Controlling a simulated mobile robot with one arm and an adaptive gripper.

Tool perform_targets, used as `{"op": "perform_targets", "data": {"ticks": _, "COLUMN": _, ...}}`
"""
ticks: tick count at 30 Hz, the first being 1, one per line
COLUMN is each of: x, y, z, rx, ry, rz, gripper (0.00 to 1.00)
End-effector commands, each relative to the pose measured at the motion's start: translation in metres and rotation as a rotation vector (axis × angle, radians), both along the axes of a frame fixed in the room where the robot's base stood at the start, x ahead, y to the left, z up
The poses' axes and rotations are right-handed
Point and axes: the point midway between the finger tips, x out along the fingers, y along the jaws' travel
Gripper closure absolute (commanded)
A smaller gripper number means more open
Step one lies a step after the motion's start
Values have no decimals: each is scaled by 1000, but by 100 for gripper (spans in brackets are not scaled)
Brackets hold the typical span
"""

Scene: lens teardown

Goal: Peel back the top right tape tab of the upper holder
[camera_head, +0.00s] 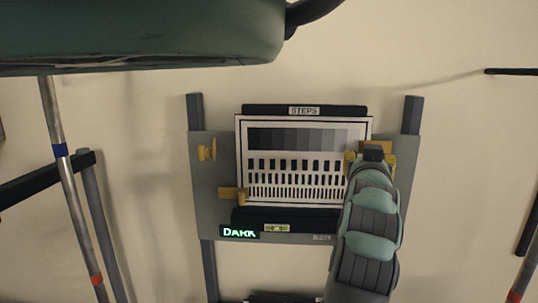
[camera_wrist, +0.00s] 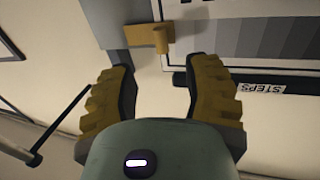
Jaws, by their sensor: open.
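The upper holder's chart (camera_head: 300,137) is a white panel with grey steps and dark bars, under a black "STEPS" strip (camera_head: 304,110). The top right tape tab (camera_head: 378,146) is tan and lies at the chart's upper right corner, partly hidden by my gripper. In the wrist view, the tab (camera_wrist: 148,36) spans the grey board and chart edge, with one raised end. My gripper (camera_head: 370,160) is open just below the tab. In the wrist view, its ridged fingertips (camera_wrist: 158,68) are apart, with the tab just beyond them and nothing between them.
At the left, one tan tab (camera_head: 206,151) stands on the grey board (camera_head: 215,220), off the chart; another (camera_head: 233,194) is at the chart's lower left corner. A lit "DARK" sign (camera_head: 239,232) and a level (camera_head: 277,228) sit below. A pole (camera_head: 68,180) stands left.

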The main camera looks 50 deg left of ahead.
Motion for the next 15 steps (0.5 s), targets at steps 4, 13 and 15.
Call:
{"op": "perform_targets", "data": {"ticks": 4, "x": 16, "y": 11, "z": 0, "rx": 1, "ry": 0, "rz": 0, "gripper": 51}}
{"op": "perform_targets", "data": {"ticks": 13, "x": 46, "y": 32, "z": 0, "rx": 0, "ry": -1, "rz": 1, "gripper": 51}}
{"op": "perform_targets", "data": {"ticks": 15, "x": 52, "y": 35, "z": 2, "rx": 2, "ry": -2, "rz": 0, "gripper": 51}}
